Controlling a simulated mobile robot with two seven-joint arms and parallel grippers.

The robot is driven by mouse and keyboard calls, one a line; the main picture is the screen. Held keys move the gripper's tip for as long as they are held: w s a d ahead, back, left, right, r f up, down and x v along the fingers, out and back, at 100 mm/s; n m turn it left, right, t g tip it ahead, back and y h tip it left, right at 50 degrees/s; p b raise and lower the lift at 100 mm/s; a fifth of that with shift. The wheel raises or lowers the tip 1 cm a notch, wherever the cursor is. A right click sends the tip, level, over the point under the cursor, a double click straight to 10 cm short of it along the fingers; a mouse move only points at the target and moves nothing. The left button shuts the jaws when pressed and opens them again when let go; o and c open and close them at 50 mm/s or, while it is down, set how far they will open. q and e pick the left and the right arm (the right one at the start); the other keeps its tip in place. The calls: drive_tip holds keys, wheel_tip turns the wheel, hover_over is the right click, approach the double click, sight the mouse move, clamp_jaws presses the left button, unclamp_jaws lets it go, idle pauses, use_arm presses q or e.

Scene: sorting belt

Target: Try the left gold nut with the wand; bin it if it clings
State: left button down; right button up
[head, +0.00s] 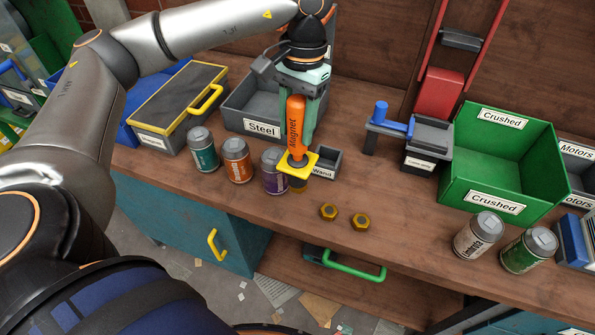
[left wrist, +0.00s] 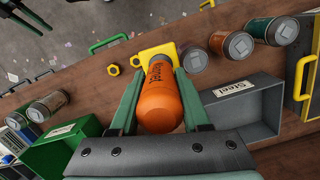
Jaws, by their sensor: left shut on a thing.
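My left gripper (head: 298,108) points down and is shut on the orange magnet wand (head: 296,128). The wand is upright, its yellow plate (head: 301,172) over the bench; it also shows in the left wrist view (left wrist: 160,98). A gold piece (head: 299,188), likely a nut, shows just under the plate; I cannot tell whether it clings or rests on the bench. Two more gold nuts lie to the right, one nearer (head: 328,212) and one farther (head: 361,221). The grey steel bin (head: 237,122) stands behind the wand.
The grey wand holder (head: 328,161) is right beside the wand. Teal (head: 202,150), orange (head: 236,160) and purple (head: 272,172) cans stand to its left. A green crushed bin (head: 481,192) and two cans are at the right. The bench front around the nuts is clear.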

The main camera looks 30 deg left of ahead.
sight(295, 100)
use_arm(q)
drive_tip(key=shift+r+p, duration=0.65)
drive_tip(key=shift+r, duration=0.3)
drive_tip(key=shift+r+p, duration=2.35)
drive_tip(key=shift+r, duration=1.3)
drive_tip(key=shift+r+p, duration=0.45)
drive_tip(key=shift+r, duration=0.8)
wheel_tip(295, 100, up, 8)
drive_tip(key=shift+r, duration=0.25)
